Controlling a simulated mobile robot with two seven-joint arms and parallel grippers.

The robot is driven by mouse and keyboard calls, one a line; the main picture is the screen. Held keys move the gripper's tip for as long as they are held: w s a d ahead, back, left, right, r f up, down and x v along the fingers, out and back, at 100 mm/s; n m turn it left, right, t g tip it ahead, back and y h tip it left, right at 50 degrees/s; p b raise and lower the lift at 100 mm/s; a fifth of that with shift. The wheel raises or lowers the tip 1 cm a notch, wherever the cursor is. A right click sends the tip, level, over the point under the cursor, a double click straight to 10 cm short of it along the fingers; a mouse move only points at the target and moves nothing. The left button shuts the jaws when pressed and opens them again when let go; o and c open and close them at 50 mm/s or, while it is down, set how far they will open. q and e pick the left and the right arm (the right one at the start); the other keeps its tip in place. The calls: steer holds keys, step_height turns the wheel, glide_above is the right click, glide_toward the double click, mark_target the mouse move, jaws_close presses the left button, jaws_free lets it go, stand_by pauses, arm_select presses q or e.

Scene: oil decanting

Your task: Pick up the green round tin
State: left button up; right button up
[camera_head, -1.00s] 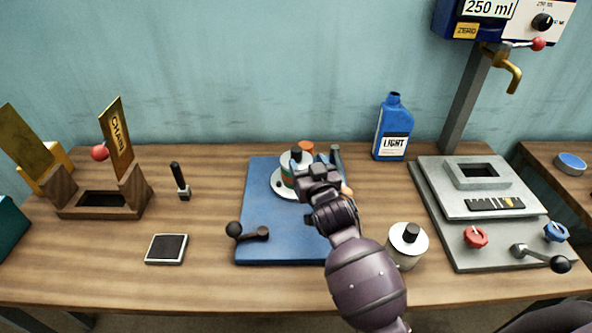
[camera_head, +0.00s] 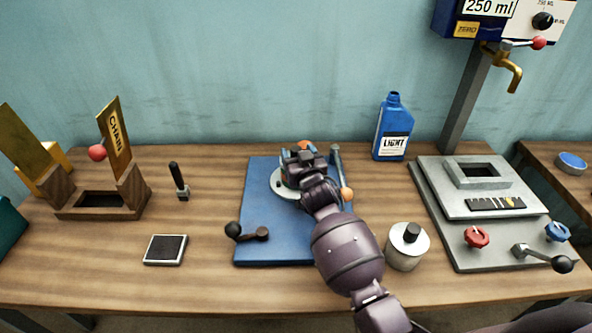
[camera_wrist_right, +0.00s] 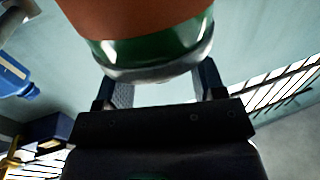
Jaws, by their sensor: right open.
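The green round tin is almost wholly hidden behind my right gripper (camera_head: 302,158) in the head view, on the round pale plate (camera_head: 282,186) of the blue board. In the right wrist view the tin (camera_wrist_right: 150,50) shows large, with a green band, a brown-orange band and a shiny rim. My right gripper is open, and its two fingers (camera_wrist_right: 166,84) reach up toward the left and right sides of the tin. I cannot tell whether they touch it. My left gripper is not in view.
The blue board (camera_head: 265,215) carries a black-knobbed lever (camera_head: 245,232) and an upright post (camera_head: 338,165). A pale canister (camera_head: 405,252) stands right of my arm. A blue bottle (camera_head: 392,130) stands behind. A grey dispenser base (camera_head: 470,215) is at right; a wooden holder (camera_head: 100,205) is at left.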

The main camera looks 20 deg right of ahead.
steer(key=shift+c, duration=0.4)
steer(key=shift+c, duration=1.2)
jaws_close()
steer(key=shift+r, duration=0.15)
